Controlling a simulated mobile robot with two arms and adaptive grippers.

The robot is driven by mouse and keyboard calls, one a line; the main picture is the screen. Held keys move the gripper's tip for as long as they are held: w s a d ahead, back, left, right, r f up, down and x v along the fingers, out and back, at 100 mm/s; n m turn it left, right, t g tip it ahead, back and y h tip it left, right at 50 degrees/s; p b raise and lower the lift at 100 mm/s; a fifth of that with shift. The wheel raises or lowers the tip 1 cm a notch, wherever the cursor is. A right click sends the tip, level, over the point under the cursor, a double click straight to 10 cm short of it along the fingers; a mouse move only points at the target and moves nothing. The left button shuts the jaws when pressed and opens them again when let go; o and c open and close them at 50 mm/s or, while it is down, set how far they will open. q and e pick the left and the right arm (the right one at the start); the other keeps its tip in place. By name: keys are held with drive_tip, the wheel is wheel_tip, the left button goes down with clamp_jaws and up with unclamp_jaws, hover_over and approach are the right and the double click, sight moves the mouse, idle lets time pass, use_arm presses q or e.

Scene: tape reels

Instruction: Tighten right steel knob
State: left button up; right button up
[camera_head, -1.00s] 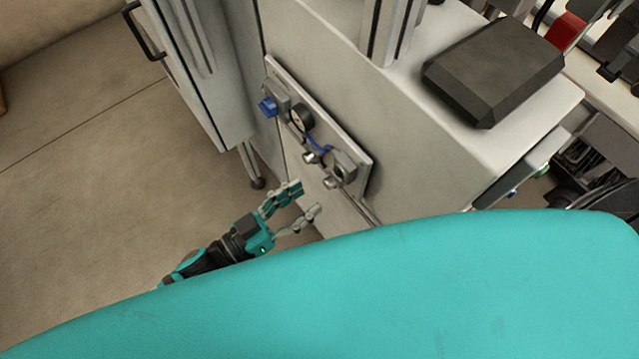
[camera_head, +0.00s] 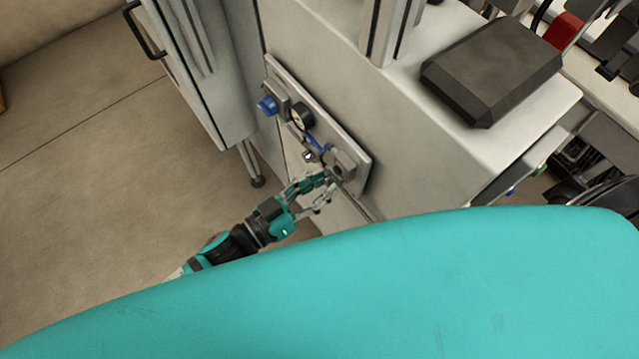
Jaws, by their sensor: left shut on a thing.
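A grey panel (camera_head: 357,162) is fixed on the side of a white machine. It carries a blue knob (camera_head: 267,106), a round gauge (camera_head: 302,115) and two small steel knobs. The left steel knob (camera_head: 309,156) shows just beyond my gripper. The right steel knob is mostly hidden by the fingers, below a grey block (camera_head: 343,161). My left gripper (camera_head: 329,186) reaches up to the panel from the lower left and is shut on the right steel knob. My right gripper is not in view.
The white machine (camera_head: 440,130) has a dark grey box (camera_head: 492,70) on top. A white cabinet with a black handle (camera_head: 146,33) stands at the upper left. My teal body covers the lower part of the view. The floor (camera_head: 90,170) at left is clear.

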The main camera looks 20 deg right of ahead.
use_arm(q)
clamp_jaws()
drive_tip(key=m+p, duration=0.1)
drive_tip(key=m, duration=0.2)
drive_tip(key=shift+r, duration=0.1)
drive_tip(key=m, duration=0.3)
drive_tip(key=shift+m, duration=0.4)
drive_tip(key=m, duration=0.6)
drive_tip(key=shift+m, duration=0.3)
drive_tip(key=o, duration=0.9)
unclamp_jaws()
drive_tip(key=shift+o, duration=0.2)
drive_tip(key=v, duration=1.2)
